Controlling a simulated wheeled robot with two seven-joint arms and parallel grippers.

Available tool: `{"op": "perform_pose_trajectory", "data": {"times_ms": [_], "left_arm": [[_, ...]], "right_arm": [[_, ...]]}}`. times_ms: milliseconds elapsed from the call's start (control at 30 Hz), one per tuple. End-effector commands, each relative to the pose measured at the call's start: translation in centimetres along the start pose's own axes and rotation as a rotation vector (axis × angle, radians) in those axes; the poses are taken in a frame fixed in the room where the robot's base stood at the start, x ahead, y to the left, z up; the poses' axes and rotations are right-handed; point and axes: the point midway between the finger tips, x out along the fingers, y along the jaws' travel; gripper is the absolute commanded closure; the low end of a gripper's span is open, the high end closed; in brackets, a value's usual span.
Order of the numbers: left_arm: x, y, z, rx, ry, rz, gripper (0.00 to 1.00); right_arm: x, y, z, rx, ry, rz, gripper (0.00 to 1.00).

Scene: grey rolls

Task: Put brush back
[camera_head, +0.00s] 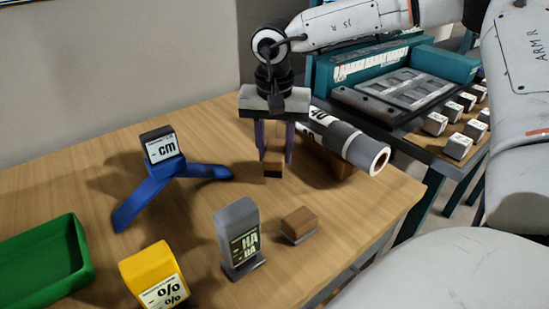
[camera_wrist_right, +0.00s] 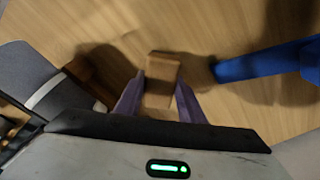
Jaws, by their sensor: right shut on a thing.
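My right gripper (camera_head: 273,158) points down over the table, with its two purple fingers on either side of a brown wooden block (camera_head: 273,170). It is shut on this block, which also shows between the fingertips (camera_wrist_right: 160,92) in the right wrist view as a wooden block (camera_wrist_right: 163,68). A second small block, brown on top with a grey underside (camera_head: 299,223), lies on the table nearer the front. I cannot tell for certain which of the two is the brush. My left gripper is not in view.
A blue stand (camera_head: 165,180) bears a cm block left of the gripper. A grey roll (camera_head: 345,143) lies on a wooden support to the right. A grey display block (camera_head: 238,238), a yellow block (camera_head: 153,273) and a green tray (camera_head: 45,262) stand in front.

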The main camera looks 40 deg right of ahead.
Motion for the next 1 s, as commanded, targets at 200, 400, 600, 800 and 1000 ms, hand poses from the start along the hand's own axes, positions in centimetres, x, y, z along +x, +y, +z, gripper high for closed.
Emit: {"op": "perform_pose_trajectory", "data": {"times_ms": [200,400,600,800,1000], "left_arm": [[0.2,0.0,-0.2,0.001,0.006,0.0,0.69],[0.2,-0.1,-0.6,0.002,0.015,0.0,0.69],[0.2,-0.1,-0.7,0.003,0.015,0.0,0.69],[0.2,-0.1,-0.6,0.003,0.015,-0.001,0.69],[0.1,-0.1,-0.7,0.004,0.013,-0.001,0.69]], "right_arm": [[3.0,0.1,0.4,0.001,-0.004,0.001,0.82],[3.0,0.1,0.4,0.001,-0.002,0.0,0.82],[3.0,0.1,0.4,0.001,-0.002,0.001,0.46],[3.0,0.1,0.4,0.001,-0.002,0.001,0.46],[1.2,0.0,0.3,0.0,0.002,-0.001,0.46]]}}
